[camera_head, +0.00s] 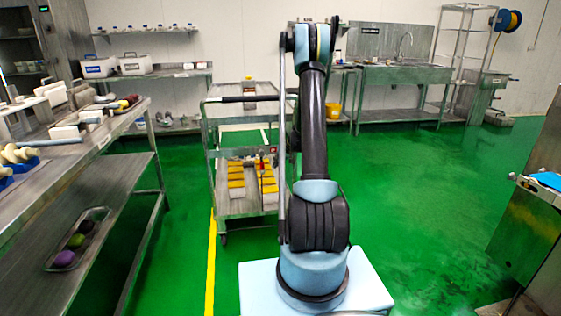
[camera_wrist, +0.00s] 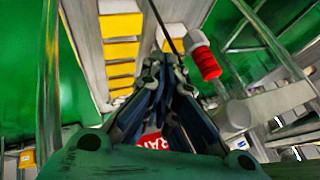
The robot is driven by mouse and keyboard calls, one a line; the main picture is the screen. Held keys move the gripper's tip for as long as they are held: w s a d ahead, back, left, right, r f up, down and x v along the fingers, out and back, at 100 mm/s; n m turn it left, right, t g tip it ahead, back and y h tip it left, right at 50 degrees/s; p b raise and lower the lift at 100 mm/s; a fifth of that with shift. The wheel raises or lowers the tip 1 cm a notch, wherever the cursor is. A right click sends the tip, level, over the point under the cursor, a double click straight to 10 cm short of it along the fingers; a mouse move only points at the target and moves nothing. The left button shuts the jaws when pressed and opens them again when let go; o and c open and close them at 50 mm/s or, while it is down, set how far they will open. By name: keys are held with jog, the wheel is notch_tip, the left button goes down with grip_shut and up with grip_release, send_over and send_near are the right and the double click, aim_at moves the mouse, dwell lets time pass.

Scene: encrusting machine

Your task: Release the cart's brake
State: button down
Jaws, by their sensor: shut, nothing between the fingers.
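The cart (camera_head: 238,206) is a steel trolley with a black push bar, left of my arm in the head view. A red ribbed grip with a white end, which looks like the brake lever (camera_wrist: 206,63), shows right of my fingertips in the wrist view. A small red spot (camera_head: 262,152) on the cart in the head view may be the same part. A red sign with white letters (camera_wrist: 150,141) is partly covered by my fingers. My gripper (camera_wrist: 167,72) is shut and empty, and appears apart from the red grip. In the head view my arm hides it.
Yellow-topped boxes (camera_head: 236,176) stand on the cart's lower shelf and also show in the wrist view (camera_wrist: 121,50). A steel worktable (camera_head: 120,125) stands at left. A sink bench (camera_head: 400,74) is at the back. Green floor is open at right.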

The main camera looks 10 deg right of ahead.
aim_at(262, 162)
jog(key=shift+w+a+r, duration=0.1)
jog(key=shift+w+a, duration=0.05)
jog(key=shift+a, duration=0.8)
jog(key=shift+w+a, duration=0.15)
jog(key=shift+a, duration=0.75)
jog(key=shift+d, duration=0.15)
